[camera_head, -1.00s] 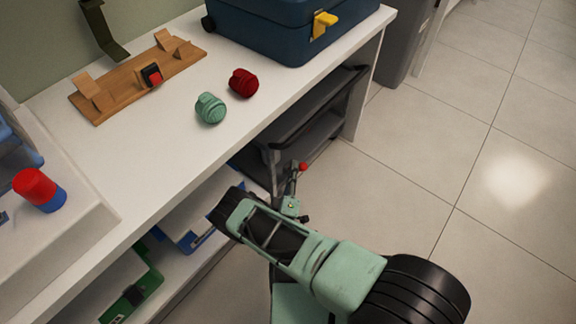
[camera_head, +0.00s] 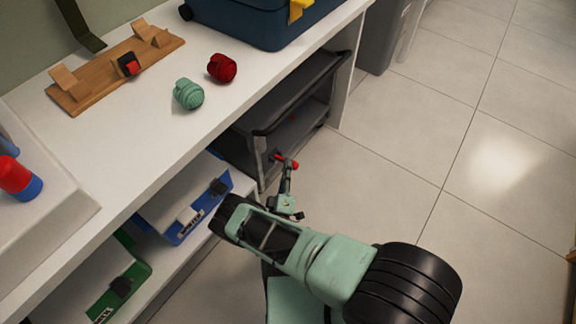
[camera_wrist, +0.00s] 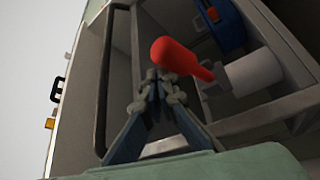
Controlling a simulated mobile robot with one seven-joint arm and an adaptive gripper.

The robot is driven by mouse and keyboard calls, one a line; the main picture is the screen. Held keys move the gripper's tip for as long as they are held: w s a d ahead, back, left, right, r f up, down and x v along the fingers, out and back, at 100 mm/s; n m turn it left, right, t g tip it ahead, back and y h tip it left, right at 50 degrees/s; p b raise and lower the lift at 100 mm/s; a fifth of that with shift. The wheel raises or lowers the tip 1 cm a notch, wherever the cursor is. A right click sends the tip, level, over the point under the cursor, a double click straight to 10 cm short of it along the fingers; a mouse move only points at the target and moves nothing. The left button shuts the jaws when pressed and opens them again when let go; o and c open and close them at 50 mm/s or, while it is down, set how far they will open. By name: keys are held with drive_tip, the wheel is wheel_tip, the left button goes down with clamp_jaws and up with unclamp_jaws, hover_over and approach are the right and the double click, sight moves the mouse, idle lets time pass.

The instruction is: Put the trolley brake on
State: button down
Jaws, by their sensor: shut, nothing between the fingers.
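The dark grey trolley (camera_head: 292,128) stands under the white bench, its black rim and handle toward the open floor. A red-ended lever (camera_head: 293,164) shows at its near end, just at the tip of my gripper (camera_head: 286,172). In the wrist view the red lever end (camera_wrist: 180,58) is large, right in front of and above the fingertips. My gripper (camera_wrist: 160,82) is shut with nothing between its fingers. I cannot tell whether the fingertips touch the lever.
The white bench (camera_head: 130,130) overhangs the trolley. On it are a blue case (camera_head: 270,22), a red knob (camera_head: 222,68), a green knob (camera_head: 188,94) and a wooden rack (camera_head: 108,78). Floor at the right is clear.

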drive_tip(key=shift+s+d+f, duration=0.25)
drive_tip(key=shift+d+f, duration=0.15)
drive_tip(key=shift+f, duration=0.2)
wheel_tip(320, 180, up, 11)
drive_tip(key=shift+w+a, duration=0.2)
drive_tip(key=shift+a, duration=0.2)
idle(0.3)
drive_tip(key=shift+w+r, duration=0.1)
idle(0.4)
